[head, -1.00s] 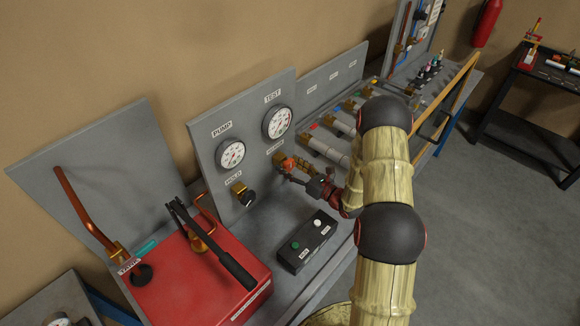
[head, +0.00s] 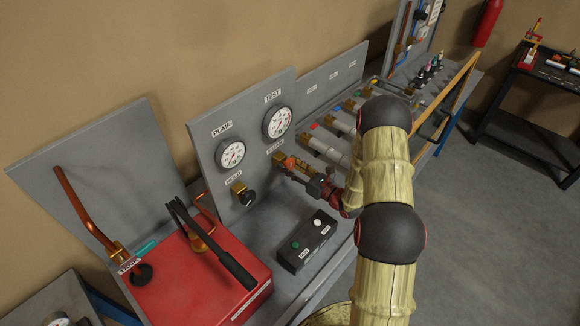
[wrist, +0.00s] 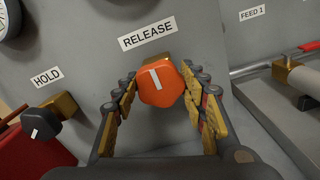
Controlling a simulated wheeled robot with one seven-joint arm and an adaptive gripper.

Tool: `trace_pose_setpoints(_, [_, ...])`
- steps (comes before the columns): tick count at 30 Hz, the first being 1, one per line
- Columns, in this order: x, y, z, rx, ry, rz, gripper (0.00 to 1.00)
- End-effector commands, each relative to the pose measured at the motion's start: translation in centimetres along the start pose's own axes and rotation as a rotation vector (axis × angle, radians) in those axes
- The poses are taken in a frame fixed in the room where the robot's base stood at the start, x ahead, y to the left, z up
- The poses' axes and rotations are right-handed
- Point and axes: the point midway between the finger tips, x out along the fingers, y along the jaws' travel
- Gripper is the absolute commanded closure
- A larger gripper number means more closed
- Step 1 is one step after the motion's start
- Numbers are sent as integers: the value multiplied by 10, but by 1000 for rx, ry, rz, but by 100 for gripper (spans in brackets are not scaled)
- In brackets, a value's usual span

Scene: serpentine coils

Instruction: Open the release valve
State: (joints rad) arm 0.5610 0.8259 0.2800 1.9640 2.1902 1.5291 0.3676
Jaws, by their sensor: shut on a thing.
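The release valve has an orange knob (wrist: 162,84) with a white pointer mark, on a brass body below the RELEASE label (wrist: 147,33). The mark is close to upright in the wrist view, tilted slightly. My gripper (wrist: 161,100) has one finger on each side of the knob and is shut on it. In the head view the orange knob (head: 291,163) sits on the grey panel below the TEST gauge (head: 277,122), with my gripper (head: 296,172) reaching it from the front right. The exact finger contact is partly hidden.
The HOLD valve (wrist: 43,122) with a black knob is to the left. A black button box (head: 307,241) stands on the bench in front. The red pump (head: 200,285) with its lever is at the left. Pipes (head: 325,149) run to the right.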

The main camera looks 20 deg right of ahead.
Motion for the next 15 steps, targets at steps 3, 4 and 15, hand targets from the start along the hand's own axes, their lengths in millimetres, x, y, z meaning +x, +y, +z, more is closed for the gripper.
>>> trace_pose_setpoints(3, [0, -1, -1, -21, -1, 0, 83])
trace_pose_setpoints(4, [0, -1, -1, -31, -1, 0, 83])
trace_pose_setpoints(15, [0, -1, -3, -277, -2, -1, 83])
